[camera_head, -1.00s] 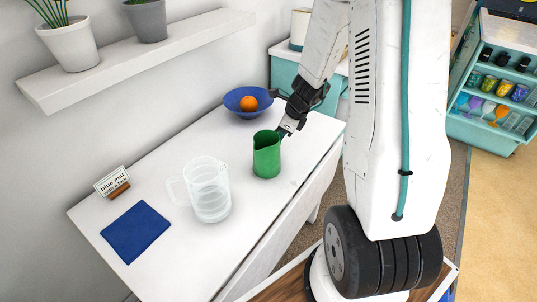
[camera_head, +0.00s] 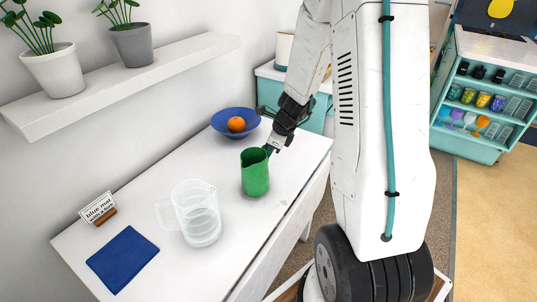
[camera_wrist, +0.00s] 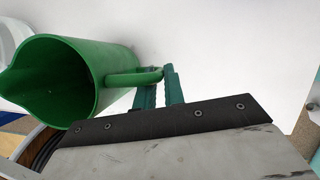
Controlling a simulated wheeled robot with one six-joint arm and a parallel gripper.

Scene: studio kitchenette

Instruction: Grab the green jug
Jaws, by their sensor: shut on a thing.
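The green jug (camera_head: 255,174) stands upright on the white table (camera_head: 160,204), or just above it; I cannot tell which. It also shows in the wrist view (camera_wrist: 75,77), with its open mouth at the left and its handle toward my gripper. My gripper (camera_head: 271,149) is at the jug's upper right side. In the wrist view my gripper's teal fingers (camera_wrist: 162,86) are closed on the jug's handle. The far part of the grip is partly hidden.
A clear jug (camera_head: 197,213) stands left of the green jug. A blue mat (camera_head: 122,259) and a small sign (camera_head: 98,208) lie at the table's left end. A blue bowl (camera_head: 218,122) with an orange (camera_head: 236,124) is behind. A shelf with potted plants (camera_head: 133,85) runs along the wall.

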